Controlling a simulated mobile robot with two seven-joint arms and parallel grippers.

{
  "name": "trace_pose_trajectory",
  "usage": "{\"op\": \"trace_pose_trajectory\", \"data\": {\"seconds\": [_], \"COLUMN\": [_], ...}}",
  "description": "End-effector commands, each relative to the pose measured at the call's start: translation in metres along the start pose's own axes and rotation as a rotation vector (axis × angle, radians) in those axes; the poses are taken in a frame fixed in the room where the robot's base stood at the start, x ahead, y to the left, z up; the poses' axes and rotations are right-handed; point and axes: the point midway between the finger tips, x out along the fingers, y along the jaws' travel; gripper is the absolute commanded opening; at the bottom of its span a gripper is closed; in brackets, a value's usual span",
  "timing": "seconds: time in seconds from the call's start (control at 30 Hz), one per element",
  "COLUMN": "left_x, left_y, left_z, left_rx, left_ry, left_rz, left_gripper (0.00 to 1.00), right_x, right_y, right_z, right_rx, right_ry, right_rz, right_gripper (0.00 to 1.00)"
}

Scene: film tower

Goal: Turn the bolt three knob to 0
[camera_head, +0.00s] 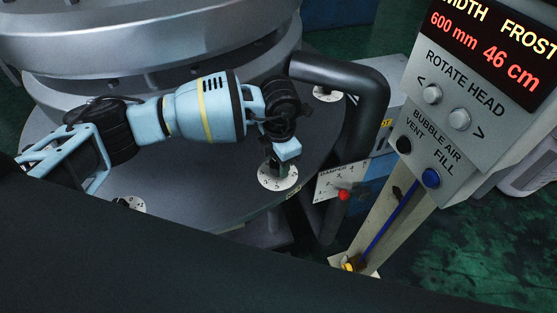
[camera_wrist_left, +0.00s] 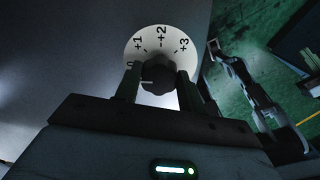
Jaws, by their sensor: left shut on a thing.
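A round white dial (camera_head: 278,181) with black numbers lies on the grey round plate under my left gripper (camera_head: 281,163). In the left wrist view the same dial (camera_wrist_left: 161,37) shows +1, +2 and +3 along its far side. A dark lobed knob (camera_wrist_left: 157,73) stands at its middle. The fingers of my left gripper (camera_wrist_left: 158,88) stand on either side of the knob and are shut on it. A mark at the dial's left is partly hidden by the left finger. A short pale line shows at the knob's lower left. I cannot read the dial's small label. My right gripper is out of view.
Another dial (camera_head: 327,95) sits on the plate behind, and one (camera_head: 131,204) at the front left is partly hidden. A thick dark pipe (camera_head: 350,78) bends down right of my gripper. A control panel (camera_head: 455,105) with buttons stands further right.

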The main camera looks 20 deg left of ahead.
Motion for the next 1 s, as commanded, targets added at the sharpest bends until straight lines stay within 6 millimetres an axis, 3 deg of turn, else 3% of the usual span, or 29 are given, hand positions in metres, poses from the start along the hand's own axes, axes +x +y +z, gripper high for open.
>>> {"op": "trace_pose_trajectory", "data": {"seconds": [0.03, 0.2, 0.57, 1.0], "left_x": [0.001, 0.001, -0.006, -0.068], "left_y": [0.0, 0.0, 0.001, 0.0], "left_z": [-0.001, 0.0, 0.0, 0.0], "left_rx": [0.0, -0.001, -0.002, -0.002], "left_ry": [0.002, 0.001, -0.001, 0.0], "left_rz": [0.0, 0.0, 0.001, 0.001], "left_gripper": [0.41, 0.61, 0.61, 0.61], "right_x": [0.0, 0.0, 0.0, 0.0], "right_y": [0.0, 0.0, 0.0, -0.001], "right_z": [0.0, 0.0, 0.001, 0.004], "right_rx": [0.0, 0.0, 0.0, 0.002], "right_ry": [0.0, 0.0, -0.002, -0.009], "right_rz": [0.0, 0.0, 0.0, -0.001], "right_gripper": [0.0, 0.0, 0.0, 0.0]}}
